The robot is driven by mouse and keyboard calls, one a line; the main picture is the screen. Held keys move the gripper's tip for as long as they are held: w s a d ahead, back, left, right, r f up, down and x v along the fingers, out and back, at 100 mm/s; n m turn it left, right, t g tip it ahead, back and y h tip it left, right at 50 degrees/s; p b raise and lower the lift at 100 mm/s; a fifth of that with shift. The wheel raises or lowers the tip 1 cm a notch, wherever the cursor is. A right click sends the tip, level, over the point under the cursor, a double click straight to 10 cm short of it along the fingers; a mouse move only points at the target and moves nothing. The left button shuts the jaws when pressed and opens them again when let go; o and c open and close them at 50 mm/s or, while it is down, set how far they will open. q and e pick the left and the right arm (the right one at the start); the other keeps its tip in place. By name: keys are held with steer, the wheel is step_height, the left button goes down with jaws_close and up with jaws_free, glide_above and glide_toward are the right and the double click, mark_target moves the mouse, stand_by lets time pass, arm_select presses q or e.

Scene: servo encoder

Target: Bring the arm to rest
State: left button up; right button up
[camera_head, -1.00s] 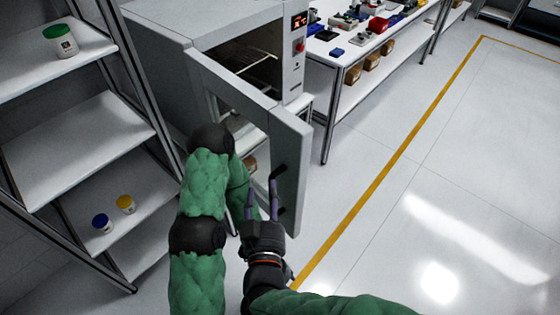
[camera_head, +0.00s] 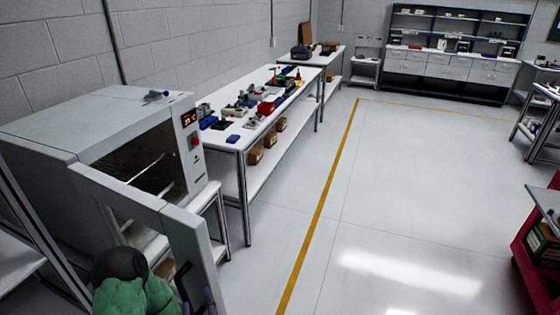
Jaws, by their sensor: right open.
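A green padded part of my left arm (camera_head: 132,294) with a black joint shows at the bottom left, beside the door.
The grey oven (camera_head: 70,122) stands at the left with its door swung out. A white workbench (camera_head: 226,141) holds several small parts. A red cart (camera_head: 528,262) is at the right edge. The floor (camera_head: 400,190) between them is clear.

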steer(key=w+d+f+m+g+h, duration=0.1)
steer(key=w+d+f+g, duration=0.2)
steer(key=f, duration=0.4)
steer(key=w+d+f+m+g+h, duration=0.1)
steer(key=w+d+f+g, duration=0.1)
steer(key=d+f, duration=0.45)
steer(key=w+d+f+g+h, duration=0.1)
steer(key=w+d+f+g, duration=0.15)
steer(key=f, duration=0.55)
steer(key=s+d+f+m+g, duration=0.2)
steer(key=s+d+f+g, duration=0.2)
steer(key=s+d+f, duration=0.3)
steer(key=s+d+f+m+g, duration=0.2)
steer(key=s+d+f+g, duration=0.2)
steer(key=s+d+f, duration=0.3)
step_height(320, 180, down, 5)
steer(key=shift+s+d+r+m+y, duration=0.1)
steer(key=shift+s+d+m+y, duration=0.2)
steer(key=shift+d+m, duration=0.15)
steer(key=shift+w, duration=0.1)
steer(key=shift+c, duration=1.2)
